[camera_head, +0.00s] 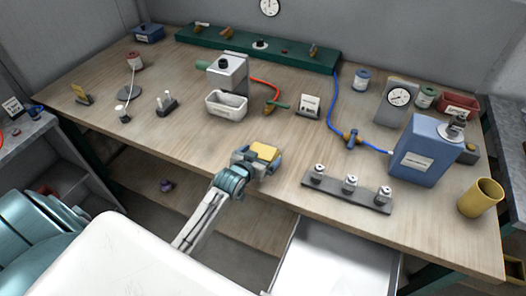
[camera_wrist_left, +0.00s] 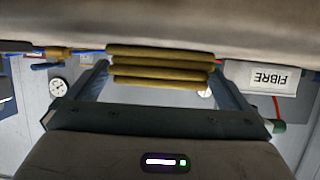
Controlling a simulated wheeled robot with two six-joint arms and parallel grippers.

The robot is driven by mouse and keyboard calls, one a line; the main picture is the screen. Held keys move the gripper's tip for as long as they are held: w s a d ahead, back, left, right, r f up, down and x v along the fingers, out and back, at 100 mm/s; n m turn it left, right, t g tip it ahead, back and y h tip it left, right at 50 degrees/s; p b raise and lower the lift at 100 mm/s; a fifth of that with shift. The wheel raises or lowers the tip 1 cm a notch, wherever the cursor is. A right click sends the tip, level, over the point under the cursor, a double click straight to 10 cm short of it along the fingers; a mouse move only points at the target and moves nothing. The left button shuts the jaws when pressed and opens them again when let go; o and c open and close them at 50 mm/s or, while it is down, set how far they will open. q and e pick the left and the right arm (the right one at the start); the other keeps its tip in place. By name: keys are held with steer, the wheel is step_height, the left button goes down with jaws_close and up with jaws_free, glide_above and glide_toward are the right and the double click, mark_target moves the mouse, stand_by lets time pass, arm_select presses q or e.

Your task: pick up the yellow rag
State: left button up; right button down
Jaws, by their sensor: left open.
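The yellow rag (camera_head: 265,151) lies folded on the wooden table near its front middle. My left gripper (camera_head: 257,160) is right at the rag, with its jaws around it. In the left wrist view the rag (camera_wrist_left: 160,68) shows as several stacked yellow folds between the two fingers of the left gripper (camera_wrist_left: 160,82). The fingers are spread, and a gap shows beside the rag, clearest at the left finger. The gripper hides part of the rag in the head view. My right gripper is not in view.
A white tray (camera_head: 226,105) stands behind the rag. A grey rail with several knobs (camera_head: 346,194) lies to the right. A blue box (camera_head: 427,150) and yellow cup (camera_head: 481,197) stand further right. An open drawer (camera_head: 335,262) juts out in front. The tabletop around the rag is clear.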

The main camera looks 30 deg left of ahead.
arm_select(q)
steer(key=shift+w+f, duration=0.1)
steer(key=shift+w, duration=0.15)
steer(key=c, duration=0.7)
steer(key=shift+c, duration=0.2)
